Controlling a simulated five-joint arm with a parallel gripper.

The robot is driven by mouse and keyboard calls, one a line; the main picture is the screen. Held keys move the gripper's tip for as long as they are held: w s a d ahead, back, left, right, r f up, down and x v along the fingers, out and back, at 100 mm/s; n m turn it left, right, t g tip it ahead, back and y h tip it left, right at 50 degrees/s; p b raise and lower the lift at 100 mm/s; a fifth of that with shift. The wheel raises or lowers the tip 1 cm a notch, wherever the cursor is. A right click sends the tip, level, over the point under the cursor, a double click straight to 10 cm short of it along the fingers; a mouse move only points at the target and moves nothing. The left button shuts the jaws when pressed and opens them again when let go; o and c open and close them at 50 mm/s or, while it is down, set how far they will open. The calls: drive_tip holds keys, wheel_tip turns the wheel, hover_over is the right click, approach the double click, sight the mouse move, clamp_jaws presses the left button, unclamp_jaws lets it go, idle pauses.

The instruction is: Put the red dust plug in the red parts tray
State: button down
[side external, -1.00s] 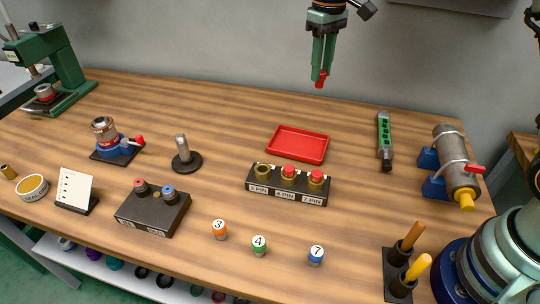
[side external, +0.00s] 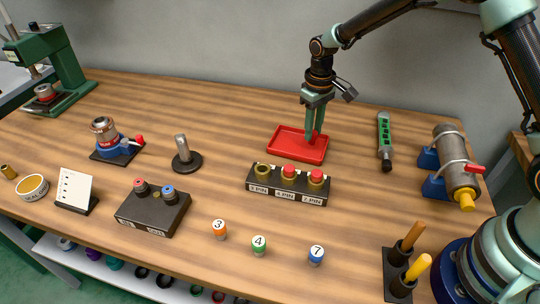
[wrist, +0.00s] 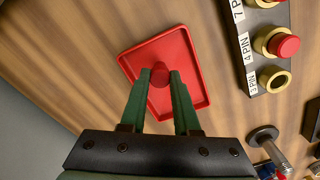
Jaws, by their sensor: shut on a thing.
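The red parts tray (side external: 285,144) lies flat on the bench behind the connector block; it also shows in the wrist view (wrist: 180,45). My gripper (side external: 314,141) is low over the right part of the tray, its green fingers pointing down. In the wrist view my gripper (wrist: 160,77) is shut on the red dust plug (wrist: 160,74), which sits between the fingertips within the tray's outline. In the side view the plug is hard to make out against the red tray. I cannot tell whether it touches the tray floor.
The connector block (side external: 290,184) stands just in front of the tray, with two red plugs on it and one open socket. A post on a round base (side external: 184,157) stands to the left.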

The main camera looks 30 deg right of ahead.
drive_tip(key=shift+f, duration=0.9)
drive_tip(key=shift+f, duration=0.15)
drive_tip(key=c, duration=0.6)
unclamp_jaws()
drive_tip(key=shift+c, duration=0.2)
